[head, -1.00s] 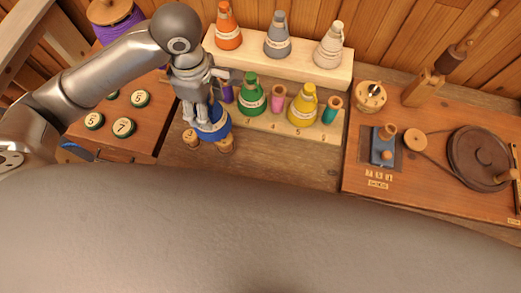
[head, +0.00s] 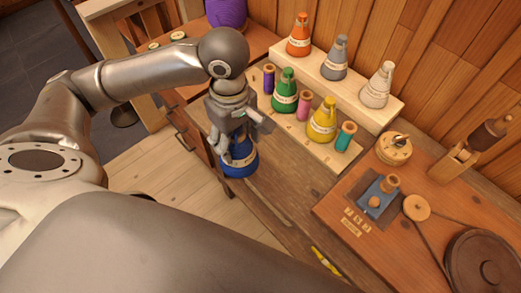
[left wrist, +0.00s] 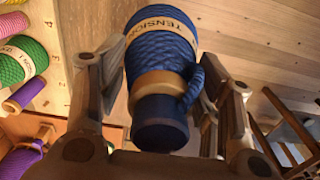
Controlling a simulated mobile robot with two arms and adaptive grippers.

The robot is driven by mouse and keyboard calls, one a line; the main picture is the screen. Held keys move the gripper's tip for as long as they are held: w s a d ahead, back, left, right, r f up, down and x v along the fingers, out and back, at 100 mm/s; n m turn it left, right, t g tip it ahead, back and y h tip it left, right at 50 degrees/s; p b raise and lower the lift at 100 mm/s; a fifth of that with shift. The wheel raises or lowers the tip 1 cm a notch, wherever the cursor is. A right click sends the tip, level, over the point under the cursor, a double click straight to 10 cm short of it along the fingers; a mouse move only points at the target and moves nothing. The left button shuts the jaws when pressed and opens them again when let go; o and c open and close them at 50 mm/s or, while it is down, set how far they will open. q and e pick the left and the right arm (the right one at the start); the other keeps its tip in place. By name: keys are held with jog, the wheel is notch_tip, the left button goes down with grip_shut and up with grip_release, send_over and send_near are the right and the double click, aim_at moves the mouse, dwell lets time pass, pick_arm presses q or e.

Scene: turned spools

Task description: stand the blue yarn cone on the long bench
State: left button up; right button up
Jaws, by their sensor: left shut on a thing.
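The blue yarn cone (head: 239,164) is held by my left gripper (head: 238,145), which is shut around its narrow upper part. In the left wrist view the cone (left wrist: 160,50) sits between the fingers, with a tan label reading TENSION and a tan band near its dark blue tip. My right gripper is out of view.
The pale stepped rack (head: 384,112) holds orange, grey, white, green and yellow cones and small spools. On the right, a reddish board (head: 345,212) carries a dark wheel (head: 490,268). A yellow tool (head: 326,262) lies near the front edge. Pale floor planks (head: 150,185) show at left.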

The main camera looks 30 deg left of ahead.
pick_arm(q)
jog(key=shift+w+d+f, duration=0.1)
jog(key=shift+d, duration=0.05)
jog(key=shift+w+d+f+p, duration=0.25)
jog(key=shift+w+d+f, duration=1.1)
jog(key=shift+w+f, duration=0.65)
jog(key=shift+w+d+f+p, duration=0.3)
jog(key=shift+w+d+f, duration=1.15)
jog(key=shift+f, duration=0.9)
jog(key=shift+w+d+f+p, duration=0.25)
jog(key=shift+w+d+f, duration=0.95)
jog(key=shift+w+f, duration=0.85)
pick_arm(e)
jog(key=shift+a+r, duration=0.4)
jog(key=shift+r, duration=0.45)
pick_arm(q)
jog(key=shift+s+f, duration=0.1)
jog(key=o, duration=1)
jog(key=shift+f, duration=0.15)
jog(key=o, duration=0.5)
jog(key=shift+c, duration=0.2)
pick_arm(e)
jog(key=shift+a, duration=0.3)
